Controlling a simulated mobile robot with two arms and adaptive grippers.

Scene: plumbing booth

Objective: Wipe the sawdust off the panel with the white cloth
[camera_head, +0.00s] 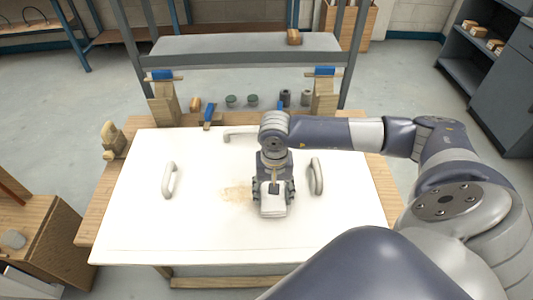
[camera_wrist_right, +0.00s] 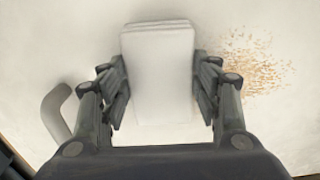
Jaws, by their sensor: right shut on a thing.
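A white panel (camera_head: 140,215) lies flat on a wooden bench. A patch of tan sawdust (camera_head: 237,193) lies near its middle. It also shows in the right wrist view (camera_wrist_right: 255,65), to the right of the cloth. My right gripper (camera_head: 271,192) is over the panel, just right of the sawdust in the head view. It is shut on the white cloth (camera_head: 273,209), a folded block between its fingers in the right wrist view (camera_wrist_right: 158,75). I cannot tell whether the cloth touches the panel. My left gripper is not in view.
Pale handles stand on the panel at left (camera_head: 169,180), right (camera_head: 316,176) and back (camera_head: 240,134). Behind it are wooden blocks with blue tops (camera_head: 162,75), small green and grey fittings and a shelf (camera_head: 230,46).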

